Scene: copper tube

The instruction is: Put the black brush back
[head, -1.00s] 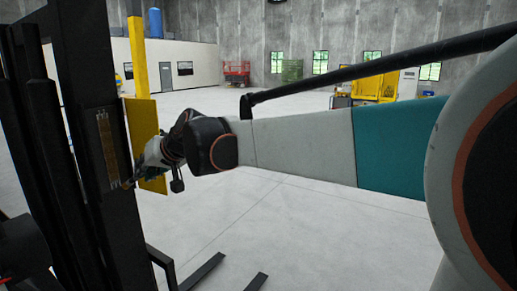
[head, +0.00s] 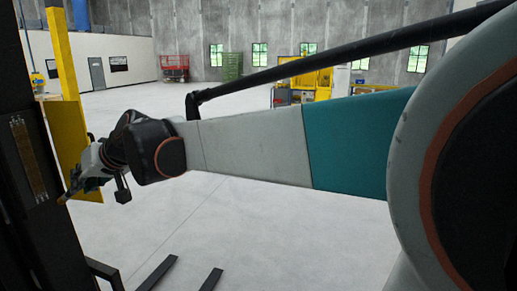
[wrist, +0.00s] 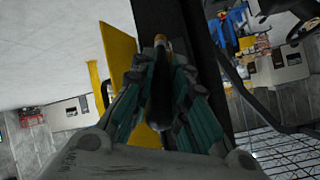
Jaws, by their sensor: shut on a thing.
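My gripper (head: 80,180) is at the left of the head view, pointing left towards a dark upright post. In the wrist view my gripper (wrist: 162,62) has its teal-sided fingers shut on a dark, elongated thing, which I take as the black brush (wrist: 160,92). A small tan-orange tip shows beyond the fingertips there. In the head view an orange tip shows just past the fingers, and the rest of the brush is hidden by them. The gripper is in the air near the post; I cannot tell whether the tip touches anything.
The dark post (head: 35,215) bears a tan, striped panel (head: 28,160). A yellow post and plate (head: 66,140) stand behind the gripper. Dark fork-like bars (head: 158,272) lie low in front. The grey floor (head: 260,230) to the right is open. Yellow machinery stands far back.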

